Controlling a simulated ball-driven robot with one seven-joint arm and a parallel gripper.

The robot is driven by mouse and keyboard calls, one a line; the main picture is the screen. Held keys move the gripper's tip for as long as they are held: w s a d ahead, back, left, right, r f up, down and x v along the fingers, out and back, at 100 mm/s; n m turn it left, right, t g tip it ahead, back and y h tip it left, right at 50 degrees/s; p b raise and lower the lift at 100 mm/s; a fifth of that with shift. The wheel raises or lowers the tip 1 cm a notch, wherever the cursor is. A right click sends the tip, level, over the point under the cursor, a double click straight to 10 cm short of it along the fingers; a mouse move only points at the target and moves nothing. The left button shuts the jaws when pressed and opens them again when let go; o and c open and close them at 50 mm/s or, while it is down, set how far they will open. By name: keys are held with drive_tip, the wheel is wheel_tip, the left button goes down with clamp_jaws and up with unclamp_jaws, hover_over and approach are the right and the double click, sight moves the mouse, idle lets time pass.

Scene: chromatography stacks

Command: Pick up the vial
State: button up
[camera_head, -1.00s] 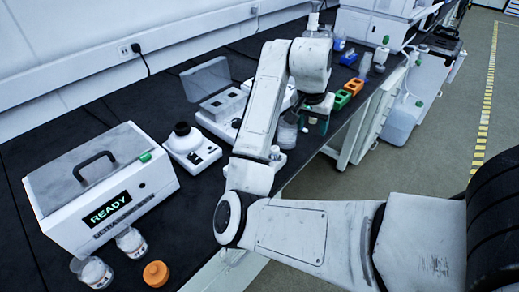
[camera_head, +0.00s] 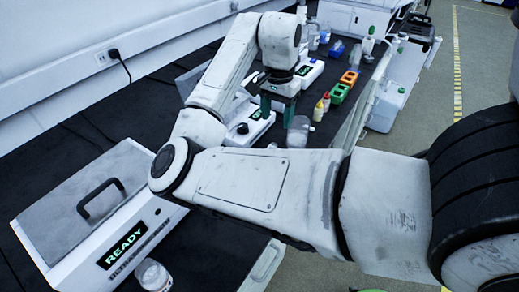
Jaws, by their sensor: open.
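I cannot pick out the vial with certainty; it may be hidden behind my arm or gripper or be too small to tell. My gripper (camera_head: 277,112) points down over the far part of the black bench, with its two dark green fingers apart and nothing clearly visible between them. A clear glass container (camera_head: 298,131) stands just right of and below the fingers, partly covered by my arm.
A green block (camera_head: 339,93) and an orange block (camera_head: 349,78) stand beyond the bottles. A white bench device (camera_head: 247,129) is left of my gripper. A white box marked READY (camera_head: 125,245) fills the near left, with a glass jar (camera_head: 152,275) beside it.

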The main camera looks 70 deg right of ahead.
hover_over(274, 145)
wheel_tip(274, 145, down, 5)
drive_tip(key=shift+w+f+b, duration=0.1)
drive_tip(key=shift+b, duration=0.2)
drive_tip(key=shift+f, duration=2.8)
clamp_jaws()
drive_tip(key=shift+r, duration=0.1)
